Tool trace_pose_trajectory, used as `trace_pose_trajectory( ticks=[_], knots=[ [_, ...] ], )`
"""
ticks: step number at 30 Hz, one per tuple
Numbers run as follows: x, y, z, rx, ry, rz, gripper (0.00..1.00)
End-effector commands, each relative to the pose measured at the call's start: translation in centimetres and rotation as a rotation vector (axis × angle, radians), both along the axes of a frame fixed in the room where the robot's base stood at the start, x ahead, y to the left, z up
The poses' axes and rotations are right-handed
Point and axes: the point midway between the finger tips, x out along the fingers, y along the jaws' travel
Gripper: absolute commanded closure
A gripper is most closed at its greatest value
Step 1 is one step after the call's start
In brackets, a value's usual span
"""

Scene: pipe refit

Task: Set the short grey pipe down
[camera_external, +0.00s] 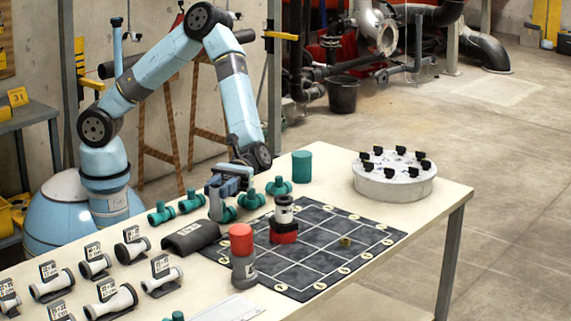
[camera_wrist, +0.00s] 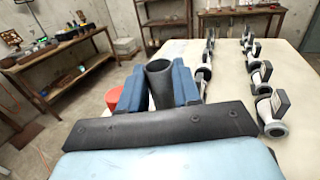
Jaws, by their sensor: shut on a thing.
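Green fittings (camera_external: 251,199) and a green cylinder (camera_external: 302,166) stand close by. A dark curved shell (camera_external: 190,238) lies nearer. A gridded mat (camera_external: 325,266) holds a red-based part (camera_external: 284,232). White labelled pipes (camera_external: 51,285) fill the left; a round holder (camera_external: 394,182) stands right.

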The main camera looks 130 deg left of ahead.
Motion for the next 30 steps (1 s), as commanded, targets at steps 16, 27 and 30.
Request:
trace_pose_trajectory(
  ticks=[16, 27, 30],
  knots=[
    [3.1, 11.3, -0.3, 0.03, -0.007, 0.021, 0.97],
    [9.8, 11.3, -3.4, 0.03, -0.007, 0.022, 0.97],
    [11.8, 11.3, -4.3, 0.03, -0.007, 0.022, 0.97]
  ],
)
